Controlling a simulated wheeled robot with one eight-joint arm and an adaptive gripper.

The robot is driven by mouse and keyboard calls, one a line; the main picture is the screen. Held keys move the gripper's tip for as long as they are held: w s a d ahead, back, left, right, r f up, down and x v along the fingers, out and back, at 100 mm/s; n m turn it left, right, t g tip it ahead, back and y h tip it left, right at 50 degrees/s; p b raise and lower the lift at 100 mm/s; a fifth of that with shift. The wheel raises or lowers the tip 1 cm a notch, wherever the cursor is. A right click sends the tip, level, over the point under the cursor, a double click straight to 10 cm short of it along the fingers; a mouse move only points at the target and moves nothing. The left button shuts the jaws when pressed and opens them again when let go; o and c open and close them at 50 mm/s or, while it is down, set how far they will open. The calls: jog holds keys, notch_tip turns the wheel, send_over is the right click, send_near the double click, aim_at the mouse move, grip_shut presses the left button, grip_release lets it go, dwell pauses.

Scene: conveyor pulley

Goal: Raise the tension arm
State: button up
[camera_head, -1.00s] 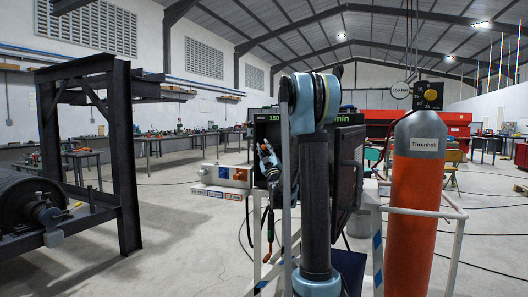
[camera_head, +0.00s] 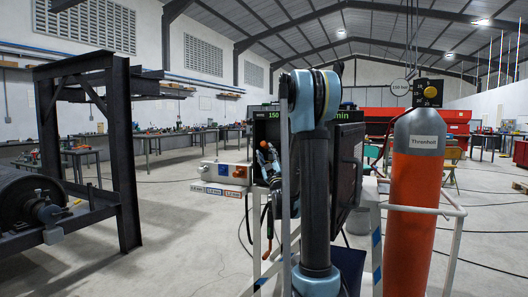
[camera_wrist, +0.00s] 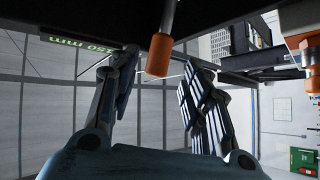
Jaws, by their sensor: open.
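In the wrist view, my gripper (camera_wrist: 162,68) is open, with one finger at the left and one at the right. A grey rod with an orange end (camera_wrist: 159,56) lies ahead, between the fingertips in the picture. I cannot tell whether a finger touches it. In the head view, my gripper (camera_head: 268,160) shows small beside my arm, near the dark screen unit. A small orange spot sits at its tips. I cannot tell for certain which part is the tension arm; the orange-ended rod may be it. My arm hides part of this area.
A dark display with green digits (camera_head: 262,115) stands behind my gripper. A white switch box (camera_head: 224,172) is to its left. A dark steel frame with a roller (camera_head: 124,160) is at the left.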

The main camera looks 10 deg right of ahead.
jog(key=v, duration=0.6)
jog(key=shift+s+f, duration=0.25)
jog(key=shift+d, duration=0.1)
jog(key=s+d+f+m+g+h, duration=0.2)
jog(key=s+f+m+g+h, duration=0.15)
jog(key=s+f+g, duration=0.4)
jog(key=s+d+f+m+g+h, duration=0.2)
jog(key=s+f+m+g, duration=0.3)
jog(key=f, duration=0.4)
jog(key=s+a+f+g, duration=0.1)
jog(key=s+f+g, duration=0.4)
jog(key=s, duration=0.9)
jog(key=s+a+f+m+g+y, duration=0.1)
jog(key=s+f+g, duration=0.4)
jog(key=s, duration=0.9)
notch_tip(320, 180, down, 2)
jog(key=shift+s+f, duration=0.1)
jog(key=shift+s, duration=0.1)
jog(key=shift+m, duration=0.25)
